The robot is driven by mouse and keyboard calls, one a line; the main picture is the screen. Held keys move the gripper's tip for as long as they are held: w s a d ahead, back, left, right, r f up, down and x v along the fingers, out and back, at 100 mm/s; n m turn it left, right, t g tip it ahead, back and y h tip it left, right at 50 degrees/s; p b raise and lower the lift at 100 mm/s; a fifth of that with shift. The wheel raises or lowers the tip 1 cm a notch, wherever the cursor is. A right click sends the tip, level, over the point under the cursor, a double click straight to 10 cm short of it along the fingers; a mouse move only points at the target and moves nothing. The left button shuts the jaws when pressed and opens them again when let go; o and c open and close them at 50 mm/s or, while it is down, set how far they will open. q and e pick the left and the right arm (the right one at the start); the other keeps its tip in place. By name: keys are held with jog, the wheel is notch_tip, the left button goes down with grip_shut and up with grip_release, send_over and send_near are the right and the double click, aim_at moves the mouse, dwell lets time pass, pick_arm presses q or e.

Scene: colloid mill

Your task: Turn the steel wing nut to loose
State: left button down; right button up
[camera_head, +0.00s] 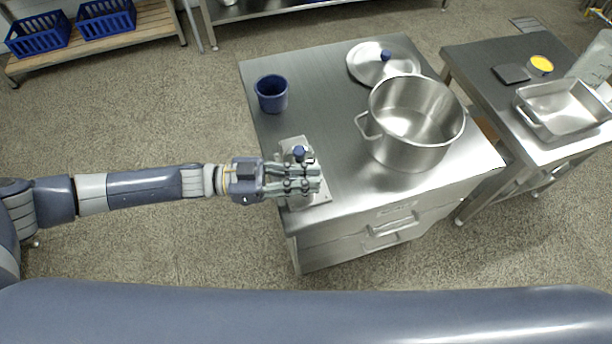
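A small pale grey and steel device (290,144) with a dark blue knob (299,153) stands near the left front corner of the steel table. My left gripper (318,179) reaches in from the left, and its fingers lie across the front of the device. The fingers cover much of it. I cannot make out the steel wing nut; it may be hidden behind the fingers. Whether the fingers are open or closed on something is too small to tell. A flat base plate (322,197) shows just beyond the fingertips. My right gripper is not in view.
On the steel table (325,75) are a dark blue cup (271,95), a large steel pot (414,124) and a lid (370,63). A side table at right holds a steel pan (567,109). Clear tabletop lies between the device and the pot.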

pick_arm(q)
jog(key=shift+s+r+n+t+p, duration=0.1)
jog(key=shift+n+t+p, duration=0.2)
jog(key=shift+t+p, duration=0.25)
jog(key=shift+n+t+y+p, duration=0.4)
jog(key=shift+n+t+p, duration=0.95)
jog(key=shift+t, duration=0.6)
jog(key=c, duration=1.8)
grip_release()
jog(key=shift+c, duration=0.2)
jog(key=v, duration=1.2)
